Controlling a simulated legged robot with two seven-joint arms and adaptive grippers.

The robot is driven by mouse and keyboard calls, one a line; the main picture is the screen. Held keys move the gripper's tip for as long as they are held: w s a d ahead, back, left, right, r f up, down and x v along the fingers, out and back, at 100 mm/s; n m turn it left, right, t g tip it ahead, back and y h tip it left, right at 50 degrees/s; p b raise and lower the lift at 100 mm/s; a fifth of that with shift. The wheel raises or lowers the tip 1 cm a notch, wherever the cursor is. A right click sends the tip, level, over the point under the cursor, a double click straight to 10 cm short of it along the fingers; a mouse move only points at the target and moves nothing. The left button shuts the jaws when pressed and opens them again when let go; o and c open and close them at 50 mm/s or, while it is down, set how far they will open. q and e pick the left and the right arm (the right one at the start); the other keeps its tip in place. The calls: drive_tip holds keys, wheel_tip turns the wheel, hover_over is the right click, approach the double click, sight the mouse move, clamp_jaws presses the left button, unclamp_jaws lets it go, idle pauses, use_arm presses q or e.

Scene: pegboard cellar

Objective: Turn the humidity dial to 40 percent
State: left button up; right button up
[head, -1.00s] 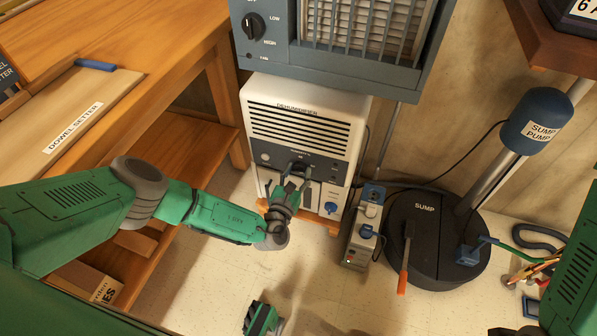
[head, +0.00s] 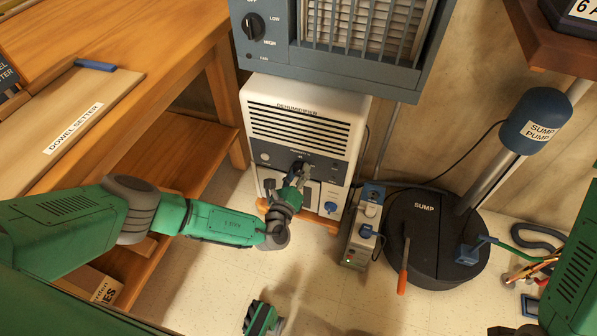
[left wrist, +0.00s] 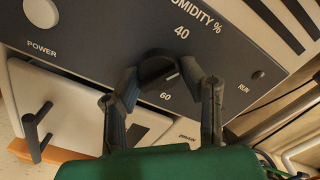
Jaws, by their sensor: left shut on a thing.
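The fingers partly hide the dial in the head view.
The heater (head: 330,62) overhangs the dehumidifier. A wooden bench (head: 150,60) stands left. A grey power box (head: 358,243) with blue plugs and the black sump lid (head: 428,240) stand right.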

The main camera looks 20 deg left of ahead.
use_arm(q)
drive_tip(key=n, duration=0.5)
drive_tip(key=shift+a+n, duration=0.1)
drive_tip(key=shift+n, duration=0.2)
drive_tip(key=shift+f, duration=0.1)
idle(0.3)
drive_tip(key=o, duration=1.1)
drive_tip(key=shift+o, duration=0.2)
drive_tip(key=s, duration=0.7)
drive_tip(key=shift+s+a, duration=0.15)
drive_tip(key=shift+s, duration=0.1)
